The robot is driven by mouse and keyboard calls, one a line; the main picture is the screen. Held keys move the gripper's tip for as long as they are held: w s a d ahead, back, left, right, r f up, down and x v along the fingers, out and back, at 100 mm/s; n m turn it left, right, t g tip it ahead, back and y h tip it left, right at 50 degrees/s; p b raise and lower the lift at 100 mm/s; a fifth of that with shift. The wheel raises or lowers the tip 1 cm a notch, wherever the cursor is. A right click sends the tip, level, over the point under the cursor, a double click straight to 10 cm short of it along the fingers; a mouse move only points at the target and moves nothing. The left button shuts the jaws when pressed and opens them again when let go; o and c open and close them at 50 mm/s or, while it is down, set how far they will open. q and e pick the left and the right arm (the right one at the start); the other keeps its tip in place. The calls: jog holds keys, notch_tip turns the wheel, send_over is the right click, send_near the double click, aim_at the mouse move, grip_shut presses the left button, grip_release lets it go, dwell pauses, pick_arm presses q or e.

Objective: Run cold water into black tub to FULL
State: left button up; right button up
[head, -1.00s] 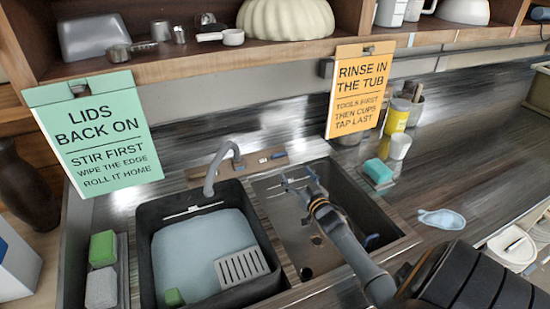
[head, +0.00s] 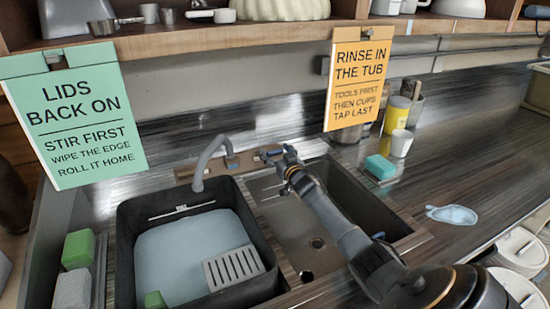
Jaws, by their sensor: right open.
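The black tub (head: 128,240) sits in the left basin, with pale blue water (head: 175,250) in it. A white line with a small label (head: 182,211) marks its inner back wall; the water surface looks lower than this line. The grey tap spout (head: 203,160) arches over the tub's back edge; no stream shows clearly. A wooden tap plate (head: 185,175) with small controls is behind the basins. My right gripper (head: 270,160) is open at the right end of this plate, close to the controls and partly hiding them. Contact cannot be told. My left gripper is out of view.
The right basin (head: 345,205) is empty under my arm. A teal sponge (head: 380,167), white cup (head: 401,143) and yellow container (head: 396,115) stand right. Two signs hang from the shelf.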

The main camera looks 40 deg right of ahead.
jog(key=shift+w+d, duration=0.1)
jog(key=shift+w, duration=0.1)
jog(key=c, duration=1.2)
